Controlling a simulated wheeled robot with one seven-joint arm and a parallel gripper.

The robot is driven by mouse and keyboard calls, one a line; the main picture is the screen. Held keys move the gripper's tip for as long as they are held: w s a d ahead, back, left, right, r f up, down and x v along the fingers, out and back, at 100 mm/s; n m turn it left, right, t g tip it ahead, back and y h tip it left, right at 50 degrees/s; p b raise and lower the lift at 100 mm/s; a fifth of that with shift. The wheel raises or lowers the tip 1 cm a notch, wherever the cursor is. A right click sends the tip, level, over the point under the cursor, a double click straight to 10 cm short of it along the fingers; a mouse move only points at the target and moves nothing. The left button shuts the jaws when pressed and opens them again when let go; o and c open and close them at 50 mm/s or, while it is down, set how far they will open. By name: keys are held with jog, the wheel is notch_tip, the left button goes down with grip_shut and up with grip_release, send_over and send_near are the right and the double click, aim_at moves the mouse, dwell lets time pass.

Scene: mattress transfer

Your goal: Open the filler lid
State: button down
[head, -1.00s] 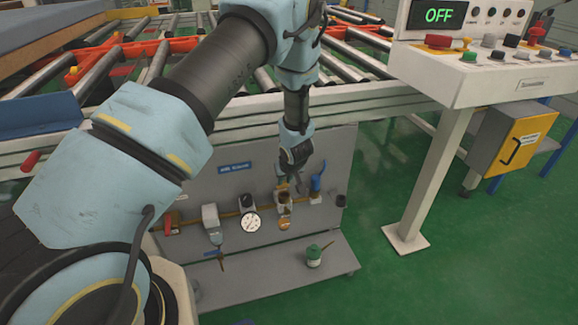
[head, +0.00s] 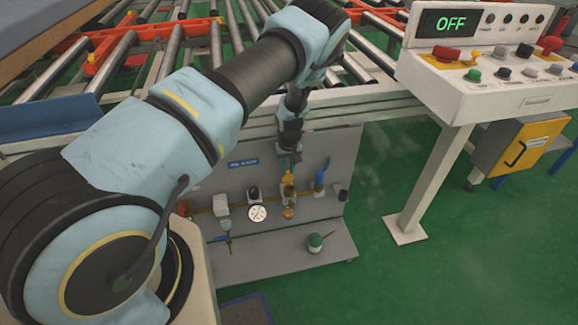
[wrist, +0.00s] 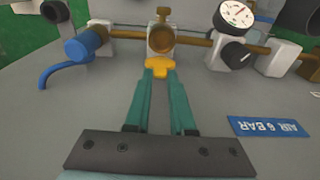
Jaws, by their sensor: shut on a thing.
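In the wrist view my gripper (wrist: 160,74) has two teal fingers close together, shut on a small yellow filler lid (wrist: 158,66). The lid sits at the edge of the pale filler unit (wrist: 151,41) with its round amber part. I cannot tell whether the lid still touches the unit. In the head view my gripper (head: 289,161) points down at the grey panel, with the yellow lid (head: 287,177) below it and above the amber bowl (head: 289,212).
A pressure gauge (wrist: 236,15) and a dark knob (wrist: 236,54) are beside the unit on the brass pipe. A blue valve handle (wrist: 62,72) is on the other side. A green oil can (head: 315,242) stands on the shelf (head: 275,262). The roller conveyor (head: 370,105) is above the panel.

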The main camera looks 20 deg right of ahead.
dwell(0.3)
jog(key=c, duration=0.8)
grip_release()
jog(key=shift+o, duration=0.2)
notch_tip(320, 180, up, 11)
jog(key=s+b, duration=0.1)
jog(key=shift+f, duration=0.15)
